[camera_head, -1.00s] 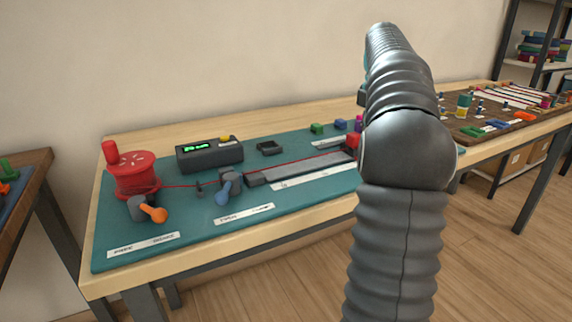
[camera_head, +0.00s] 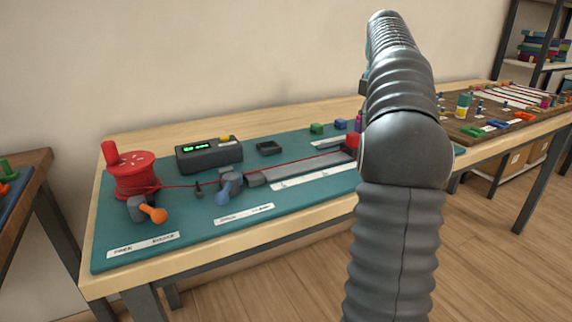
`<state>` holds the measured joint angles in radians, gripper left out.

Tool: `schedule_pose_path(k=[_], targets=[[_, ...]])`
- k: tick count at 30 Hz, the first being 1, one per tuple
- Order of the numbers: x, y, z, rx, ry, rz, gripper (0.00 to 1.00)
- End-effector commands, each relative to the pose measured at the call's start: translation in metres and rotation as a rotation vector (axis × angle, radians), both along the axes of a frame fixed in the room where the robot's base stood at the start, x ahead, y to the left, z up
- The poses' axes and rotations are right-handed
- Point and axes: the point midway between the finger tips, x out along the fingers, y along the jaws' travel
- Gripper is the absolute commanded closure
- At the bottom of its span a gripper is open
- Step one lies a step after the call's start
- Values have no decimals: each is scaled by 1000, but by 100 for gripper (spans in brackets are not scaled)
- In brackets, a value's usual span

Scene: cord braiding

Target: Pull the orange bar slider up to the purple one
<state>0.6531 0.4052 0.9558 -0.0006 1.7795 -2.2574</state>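An orange bar-shaped piece (camera_head: 525,116) lies on the brown board (camera_head: 470,142) at the right, past a blue piece (camera_head: 498,123) and a green piece (camera_head: 472,132). A small purple piece (camera_head: 545,102) shows near the board's right end; it is too small to tell its shape. Another purple thing (camera_head: 358,121) stands on the teal mat beside my arm, partly hidden by it. My gripper is not visible; my arm rises in front of the tables and hides the area behind it.
The left table has a teal mat (camera_head: 190,238) with a red spool (camera_head: 133,174), a dark box with a green display (camera_head: 209,154), an orange-knobbed crank (camera_head: 155,215) and a red cord along a grey track (camera_head: 300,166). A shelf stands at the back right. Floor is clear at front right.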

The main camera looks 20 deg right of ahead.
Motion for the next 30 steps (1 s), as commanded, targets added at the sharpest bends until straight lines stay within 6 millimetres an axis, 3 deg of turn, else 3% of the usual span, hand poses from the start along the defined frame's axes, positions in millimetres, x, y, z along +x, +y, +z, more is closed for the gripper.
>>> schedule_pose_path(k=[15, 30], targets=[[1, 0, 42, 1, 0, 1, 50], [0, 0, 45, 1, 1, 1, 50]])
